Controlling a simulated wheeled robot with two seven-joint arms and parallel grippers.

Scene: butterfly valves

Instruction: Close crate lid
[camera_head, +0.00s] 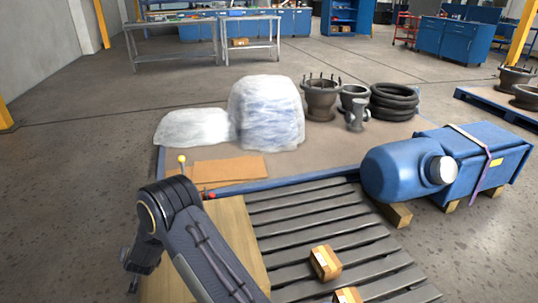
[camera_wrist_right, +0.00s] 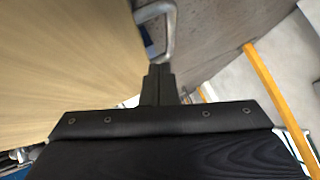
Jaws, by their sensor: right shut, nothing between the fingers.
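A light wooden panel (camera_head: 236,236), which looks like the crate lid, is at the lower left of the head view, partly covered by my dark arm. A wooden surface (camera_wrist_right: 60,60) also fills the left of the right wrist view. My right gripper (camera_wrist_right: 158,72) is shut and empty beside that wood's edge. A grey metal handle (camera_wrist_right: 170,35) stands just beyond its fingertips; whether they touch is unclear. The lid's angle and the crate body are not clear in these views.
A slatted dark platform (camera_head: 310,225) with small cardboard boxes (camera_head: 325,262) lies right of the panel. A blue tank (camera_head: 400,170) stands farther right. Wrapped bundles (camera_head: 266,113) and black rings (camera_head: 393,102) stand behind. A yellow post (camera_wrist_right: 275,95) shows in the wrist view.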

